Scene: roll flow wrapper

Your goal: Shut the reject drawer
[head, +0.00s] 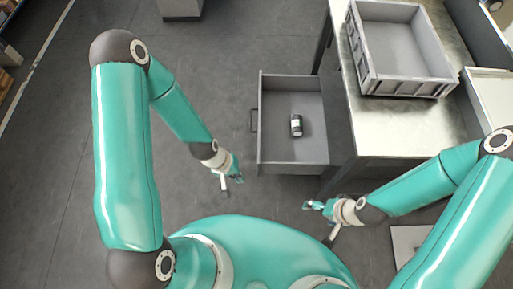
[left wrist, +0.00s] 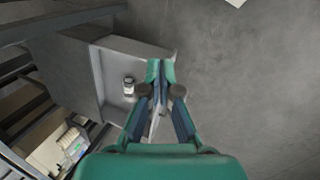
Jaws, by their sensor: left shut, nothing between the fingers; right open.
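The reject drawer (head: 278,154) is a grey open box standing out to the left of the steel table. A small dark bottle with a pale label (head: 296,125) lies inside it. The drawer's handle (head: 253,120) is on its left front face. My left gripper (head: 238,180) is shut and empty, just left of the drawer's near front corner and apart from the handle in the head view. In the left wrist view my left gripper (left wrist: 160,68) partly covers the drawer (left wrist: 112,95), with the bottle (left wrist: 129,86) inside. My right gripper (head: 306,205) is open and empty, below the drawer in the picture.
The steel table (head: 385,130) stands right of the drawer, with a grey crate (head: 405,88) on top. The floor (head: 215,75) left of the drawer is clear. A grey block (head: 181,8) stands at the far top.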

